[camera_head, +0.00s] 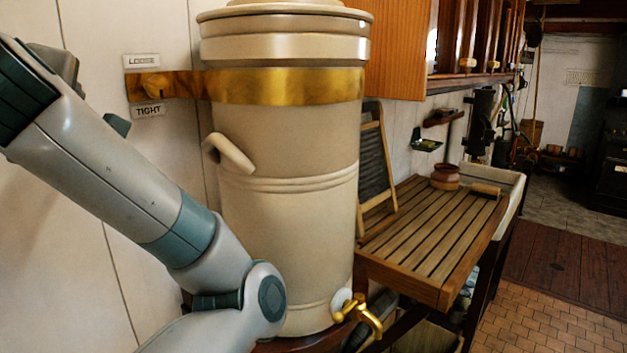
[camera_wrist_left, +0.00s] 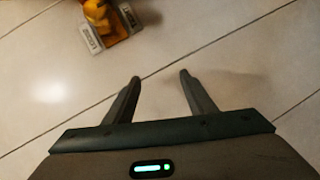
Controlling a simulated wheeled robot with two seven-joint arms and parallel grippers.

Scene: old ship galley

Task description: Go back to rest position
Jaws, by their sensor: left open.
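My left arm comes in from the left in the head view and bends in front of a large cream urn (camera_head: 290,140). Beyond the fingertips, a brass latch (camera_wrist_left: 97,14) with small label plates shows at the top. My right gripper is in neither view.
A brass band (camera_head: 290,86) rings the urn, beside LOOSE and TIGHT labels (camera_head: 149,110). A brass tap (camera_head: 358,312) sticks out low on the urn. A slatted wooden drainboard (camera_head: 440,235) bears a small brown pot (camera_head: 446,177). Tiled floor (camera_head: 545,315) is open at the lower right.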

